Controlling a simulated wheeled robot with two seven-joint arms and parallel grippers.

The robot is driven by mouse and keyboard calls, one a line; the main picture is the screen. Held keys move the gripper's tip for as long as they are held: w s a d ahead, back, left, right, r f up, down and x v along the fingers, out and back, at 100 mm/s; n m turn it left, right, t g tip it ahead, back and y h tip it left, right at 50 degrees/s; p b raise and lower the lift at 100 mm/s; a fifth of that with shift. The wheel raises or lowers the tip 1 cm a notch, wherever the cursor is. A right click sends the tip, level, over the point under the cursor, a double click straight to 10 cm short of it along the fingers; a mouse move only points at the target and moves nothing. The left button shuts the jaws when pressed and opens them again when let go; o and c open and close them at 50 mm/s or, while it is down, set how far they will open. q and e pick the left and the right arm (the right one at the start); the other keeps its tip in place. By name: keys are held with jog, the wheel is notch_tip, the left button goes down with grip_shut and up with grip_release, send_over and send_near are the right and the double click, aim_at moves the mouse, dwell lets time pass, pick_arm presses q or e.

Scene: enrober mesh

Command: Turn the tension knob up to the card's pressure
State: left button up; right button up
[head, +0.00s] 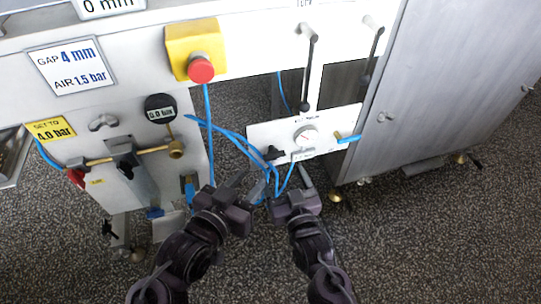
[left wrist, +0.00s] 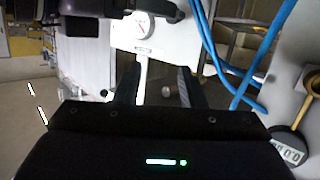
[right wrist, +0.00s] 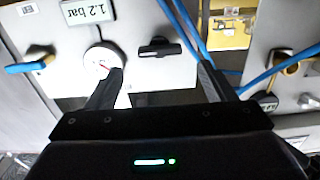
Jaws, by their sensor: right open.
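A small white panel carries a round dial gauge (head: 305,135) and a black bar-shaped knob (head: 275,153). In the right wrist view the knob (right wrist: 160,47) stands beside the gauge (right wrist: 103,62), and a white card (right wrist: 88,12) reads 1.2 bar. No label on the knob is legible. My right gripper (head: 286,177) is open and empty, just below and in front of the knob, apart from it. My left gripper (head: 248,186) is open and empty, lower left of the knob; its wrist view shows clear space between the fingers (left wrist: 156,85).
A yellow card (head: 50,130) reads SET TO 4.0 bar beside a grey wing knob (head: 103,122) and a digital gauge (head: 160,108) at 0.0 bar. Blue hoses (head: 235,140) hang near both grippers. A red emergency button (head: 201,68) and a blue-handled valve (head: 348,138) stick out.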

aim_at(276, 158)
jog(key=b+x, duration=0.1)
jog(key=x, duration=0.2)
jog(key=shift+w+a, duration=0.1)
jog(key=shift+w, duration=0.25)
jog(key=x, duration=0.3)
jog(key=shift+w+b, duration=0.2)
jog(key=shift+b, duration=0.2)
pick_arm(q)
notch_tip(276, 158, up, 16)
jog(key=a+t+h, duration=0.1)
jog(key=t+h, duration=0.1)
jog(key=t, duration=0.5)
jog(key=shift+w+f+t+h, duration=0.25)
jog(key=shift+t+h, duration=0.15)
pick_arm(e)
jog(key=shift+w+a, duration=0.1)
jog(key=shift+w, duration=0.1)
